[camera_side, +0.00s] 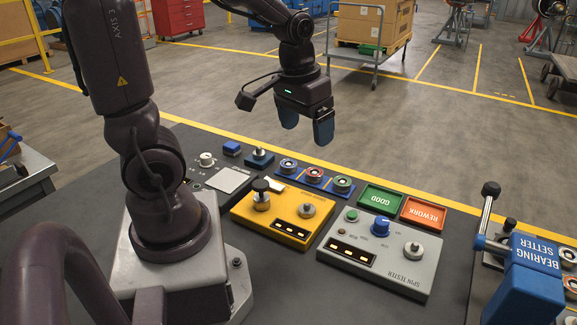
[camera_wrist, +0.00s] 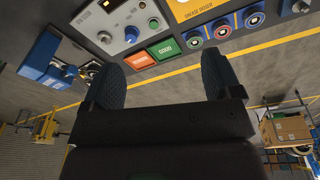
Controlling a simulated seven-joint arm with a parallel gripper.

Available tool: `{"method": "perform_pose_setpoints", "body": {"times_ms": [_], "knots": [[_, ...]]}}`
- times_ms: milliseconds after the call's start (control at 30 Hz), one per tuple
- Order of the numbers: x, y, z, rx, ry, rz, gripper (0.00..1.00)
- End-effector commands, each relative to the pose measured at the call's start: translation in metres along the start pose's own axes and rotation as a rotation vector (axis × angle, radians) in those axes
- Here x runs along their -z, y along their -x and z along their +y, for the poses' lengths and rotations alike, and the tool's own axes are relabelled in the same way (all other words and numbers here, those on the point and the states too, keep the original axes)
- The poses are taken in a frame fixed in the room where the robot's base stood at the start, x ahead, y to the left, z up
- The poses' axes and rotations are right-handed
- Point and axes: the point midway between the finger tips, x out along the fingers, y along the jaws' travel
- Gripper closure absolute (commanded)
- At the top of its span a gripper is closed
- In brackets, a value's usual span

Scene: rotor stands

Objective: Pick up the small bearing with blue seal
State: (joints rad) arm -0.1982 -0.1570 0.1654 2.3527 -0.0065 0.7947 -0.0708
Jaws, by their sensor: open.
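The bearing with a blue seal (camera_side: 288,166) sits at the left end of a blue rack (camera_side: 301,181), beside a red-sealed bearing (camera_side: 314,175) and a green-sealed one (camera_side: 342,184). In the wrist view the blue-sealed bearing (camera_wrist: 254,17) is at the top right, and the red-sealed one (camera_wrist: 222,29) is left of it. My gripper (camera_side: 306,128) is open and empty, with blue fingers pointing down, high above the table and apart from the rack. It also shows in the wrist view (camera_wrist: 165,65).
A green GOOD tray (camera_side: 380,198) and an orange REWORK tray (camera_side: 424,213) lie right of the rack. A yellow unit (camera_side: 277,225) and a grey spin tester (camera_side: 385,256) stand in front. A blue bearing setter (camera_side: 535,265) stands at the right. Further bearings lie at the right edge.

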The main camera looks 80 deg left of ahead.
Motion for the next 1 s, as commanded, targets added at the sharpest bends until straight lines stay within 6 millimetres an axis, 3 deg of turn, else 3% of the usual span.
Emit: {"method": "perform_pose_setpoints", "body": {"times_ms": [100,300,400,533,633,767,1000], "knots": [[0.025,-0.039,-0.038,0.057,0.196,-0.049,0.16],[0.053,-0.103,-0.115,0.188,0.516,-0.044,0.16],[0.062,-0.127,-0.152,0.254,0.647,-0.001,0.16],[0.081,-0.144,-0.188,0.313,0.786,0.106,0.16],[0.104,-0.136,-0.196,0.297,0.863,0.227,0.16],[0.106,-0.143,-0.199,0.291,0.901,0.25,0.16],[0.108,-0.185,-0.214,0.29,0.902,0.245,0.16]]}}
